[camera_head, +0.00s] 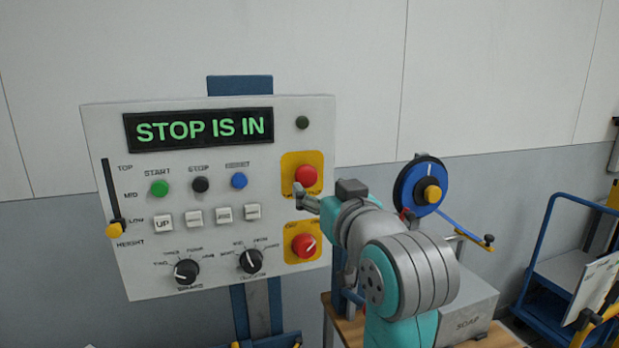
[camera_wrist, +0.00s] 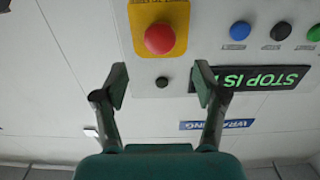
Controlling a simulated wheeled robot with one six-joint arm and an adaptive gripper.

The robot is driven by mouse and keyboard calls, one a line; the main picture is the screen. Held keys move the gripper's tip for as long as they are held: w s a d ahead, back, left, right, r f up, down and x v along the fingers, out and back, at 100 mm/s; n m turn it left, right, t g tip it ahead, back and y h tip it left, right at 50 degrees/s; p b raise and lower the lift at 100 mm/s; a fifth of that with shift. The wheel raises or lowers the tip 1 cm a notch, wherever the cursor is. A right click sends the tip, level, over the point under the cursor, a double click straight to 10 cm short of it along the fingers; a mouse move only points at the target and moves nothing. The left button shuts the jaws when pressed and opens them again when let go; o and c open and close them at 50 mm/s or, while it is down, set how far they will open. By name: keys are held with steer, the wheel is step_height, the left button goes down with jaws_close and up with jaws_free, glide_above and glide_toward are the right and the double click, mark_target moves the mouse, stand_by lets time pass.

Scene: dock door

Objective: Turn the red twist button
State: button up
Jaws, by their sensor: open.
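The red twist button (camera_head: 306,176) is a round red head on a yellow plate, at the upper right of the light grey control panel (camera_head: 140,275). A green display (camera_head: 200,129) reads "STOP IS IN". My gripper (camera_head: 306,198) is open and appears just below the red button in the head view; the gap to the panel is hard to judge. In the wrist view, which is upside down, the red button (camera_wrist: 159,39) lies beyond and above the open, empty fingertips (camera_wrist: 162,86), roughly centred between them.
A red rotary switch (camera_head: 303,246) on a yellow plate sits below the button. Push buttons, black dials (camera_head: 187,271) and a yellow-handled slider (camera_head: 115,229) share the panel. A blue reel (camera_head: 420,186) and a grey box (camera_head: 470,306) stand to the right, with a blue cart (camera_head: 560,275) beyond.

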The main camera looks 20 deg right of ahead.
mark_target(308, 176)
steer(key=w, duration=0.7)
steer(key=shift+w, duration=0.1)
